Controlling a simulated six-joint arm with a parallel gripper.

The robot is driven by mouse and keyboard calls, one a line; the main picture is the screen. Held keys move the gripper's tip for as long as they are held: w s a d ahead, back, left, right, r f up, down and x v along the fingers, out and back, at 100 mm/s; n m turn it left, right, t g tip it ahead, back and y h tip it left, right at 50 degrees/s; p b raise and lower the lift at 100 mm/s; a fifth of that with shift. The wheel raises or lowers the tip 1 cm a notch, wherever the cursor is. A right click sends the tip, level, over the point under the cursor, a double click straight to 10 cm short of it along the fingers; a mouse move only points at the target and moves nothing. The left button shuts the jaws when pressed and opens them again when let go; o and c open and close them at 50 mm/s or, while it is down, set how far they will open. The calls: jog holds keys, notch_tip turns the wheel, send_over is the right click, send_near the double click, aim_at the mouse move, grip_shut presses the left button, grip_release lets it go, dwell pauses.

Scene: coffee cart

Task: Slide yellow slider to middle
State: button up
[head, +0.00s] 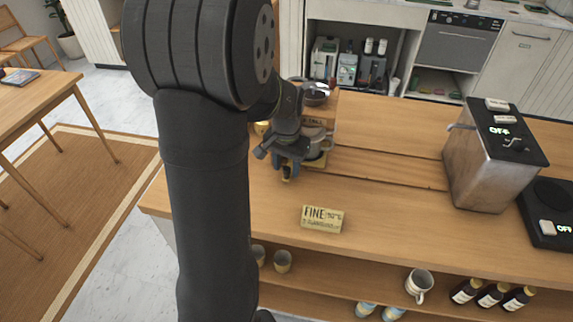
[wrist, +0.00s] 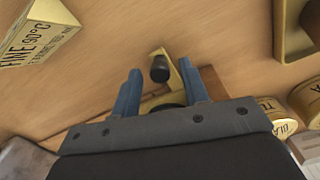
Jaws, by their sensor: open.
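In the wrist view, a yellow brass slider piece (wrist: 185,70) lies on the wooden counter, with a dark rounded knob (wrist: 159,67) at its tip. My gripper (wrist: 161,76) is open, with one blue finger on each side of the knob. Gaps show between the fingers and the knob, so I see no grip on it. Part of the brass piece is hidden behind the right finger and the gripper body. In the head view my gripper (head: 286,165) points down low over the counter, and the slider is mostly hidden there.
A yellow "FINE" sign (head: 322,219) stands on the counter in front of my gripper. Labelled brass tins (wrist: 272,114) are at the right in the wrist view. A metal machine (head: 490,165) stands at the right; the counter between is clear.

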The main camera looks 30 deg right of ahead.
grip_shut()
jog(key=s+d, duration=1.2)
jog(key=shift+s+d, duration=0.35)
jog(key=shift+d, duration=0.05)
grip_release()
